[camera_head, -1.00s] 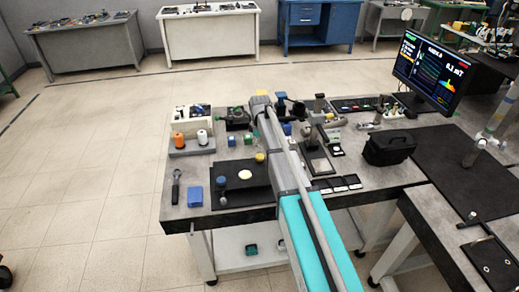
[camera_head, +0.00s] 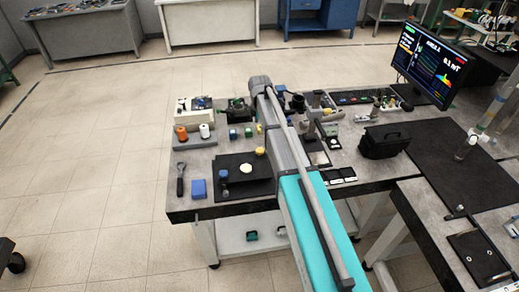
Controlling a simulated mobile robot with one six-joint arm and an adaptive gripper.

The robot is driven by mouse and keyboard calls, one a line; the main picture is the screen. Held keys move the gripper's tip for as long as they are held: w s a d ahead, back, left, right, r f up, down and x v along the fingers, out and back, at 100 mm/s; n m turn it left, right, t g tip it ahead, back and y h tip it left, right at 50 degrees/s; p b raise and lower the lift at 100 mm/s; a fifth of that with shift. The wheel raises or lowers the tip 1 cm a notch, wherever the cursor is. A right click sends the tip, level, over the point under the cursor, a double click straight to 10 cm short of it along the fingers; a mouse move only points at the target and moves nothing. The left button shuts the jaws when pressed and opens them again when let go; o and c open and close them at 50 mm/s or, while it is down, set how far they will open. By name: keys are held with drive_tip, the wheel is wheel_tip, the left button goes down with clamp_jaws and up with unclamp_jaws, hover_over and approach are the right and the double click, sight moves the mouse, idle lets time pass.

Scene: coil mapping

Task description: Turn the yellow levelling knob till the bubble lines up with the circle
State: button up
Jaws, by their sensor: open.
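The yellow levelling knob (camera_head: 260,151) stands at the back right of a black plate (camera_head: 238,188) on the table, close beside my arm. A round pale disc (camera_head: 246,169), perhaps the bubble level, lies on the plate. It is too small to make out a bubble or a circle. A blue knob (camera_head: 223,174) is at the plate's left side. My arm reaches across the table to the right of the plate. I cannot make out my gripper; it seems hidden behind the arm.
Left of the plate are a blue block (camera_head: 198,188) and a dark-handled tool (camera_head: 180,180). Orange and white spools (camera_head: 193,134) stand behind. Floor left of the table is clear.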

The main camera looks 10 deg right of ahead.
sight(260, 150)
drive_tip(key=shift+f, duration=0.15)
wheel_tip(260, 150, down, 14)
drive_tip(key=b, duration=1.3)
drive_tip(key=shift+r+b, duration=0.25)
drive_tip(key=shift+b, duration=0.15)
drive_tip(key=c, duration=1.1)
drive_tip(key=shift+c, duration=0.2)
drive_tip(key=shift+m, duration=0.4)
